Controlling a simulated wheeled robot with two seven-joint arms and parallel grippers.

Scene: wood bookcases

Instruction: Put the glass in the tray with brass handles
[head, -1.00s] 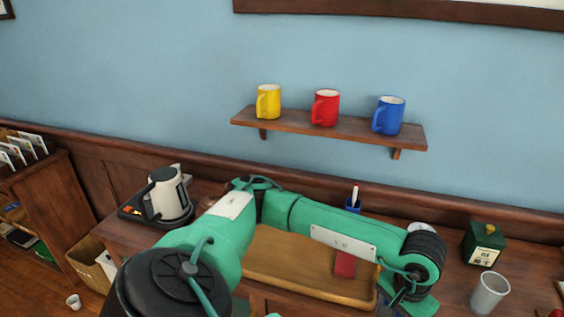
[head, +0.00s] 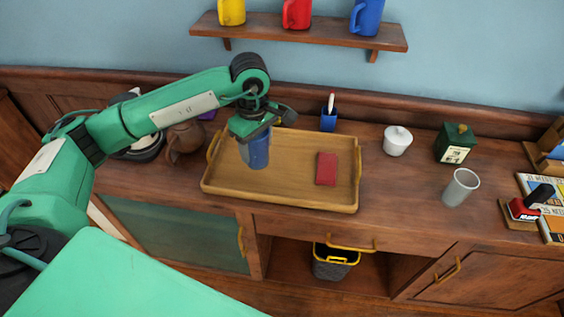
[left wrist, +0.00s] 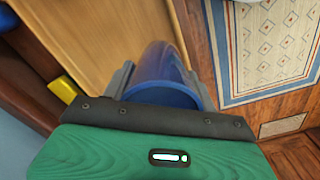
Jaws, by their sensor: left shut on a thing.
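The wooden tray with brass handles (head: 300,199) lies on the sideboard in the head view, and a brass handle (left wrist: 62,90) shows in the left wrist view. My left gripper (head: 256,130) is shut on a blue glass (head: 257,155), upright over the left part of the tray. In the left wrist view the blue glass (left wrist: 160,75) sits between the two fingers. I cannot tell whether its base touches the tray. A grey tumbler (head: 460,187) stands on the sideboard right of the tray. My right gripper is not in view.
A dark red box (head: 326,169) lies in the tray's right half. Behind stands a blue pen cup (head: 328,121). Right are a white lidded pot (head: 397,141) and a green box (head: 454,144). A brown jug (head: 185,140) stands left of the tray. The tray's middle is free.

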